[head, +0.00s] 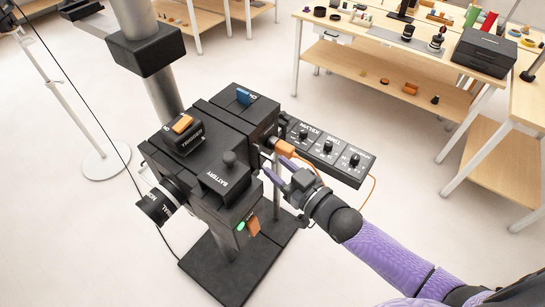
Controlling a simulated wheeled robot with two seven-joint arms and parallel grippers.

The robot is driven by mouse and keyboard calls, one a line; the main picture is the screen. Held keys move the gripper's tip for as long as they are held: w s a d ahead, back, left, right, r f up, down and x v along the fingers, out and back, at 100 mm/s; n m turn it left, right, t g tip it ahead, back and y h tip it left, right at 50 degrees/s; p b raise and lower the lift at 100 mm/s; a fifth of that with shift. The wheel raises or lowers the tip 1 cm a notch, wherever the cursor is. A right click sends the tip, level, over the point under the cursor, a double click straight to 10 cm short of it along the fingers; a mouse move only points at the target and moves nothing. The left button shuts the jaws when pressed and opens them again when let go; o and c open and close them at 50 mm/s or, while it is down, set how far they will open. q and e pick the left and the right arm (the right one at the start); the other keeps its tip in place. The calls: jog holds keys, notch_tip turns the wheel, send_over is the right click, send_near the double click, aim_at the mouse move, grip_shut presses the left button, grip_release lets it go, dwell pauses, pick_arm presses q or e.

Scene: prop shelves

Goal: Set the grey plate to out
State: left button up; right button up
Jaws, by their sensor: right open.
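A black device (205,165) stands on a post with a black base, left of centre in the head view. Its top carries a dark plate marked BATTERY (224,178) with a round black knob (229,159), an orange switch (182,124) and a blue switch (244,96). I cannot tell for sure which part is the grey plate. My right gripper (275,166), with purple fingers, is open and appears empty at the device's right side. Its fingertips are close to the device; contact cannot be told. My left gripper is out of view.
An orange plug (285,147) with a cable sits just beyond my right fingers. A black panel with several knobs (328,150) juts out rightward. A lens (156,205) sticks out lower left. A green light (241,226) shows low on the device. Shelved tables (390,70) stand behind; open floor lies between.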

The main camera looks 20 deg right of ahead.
jog(key=shift+x, duration=1.15)
grip_shut()
jog(key=shift+r, duration=0.1)
dwell(0.4)
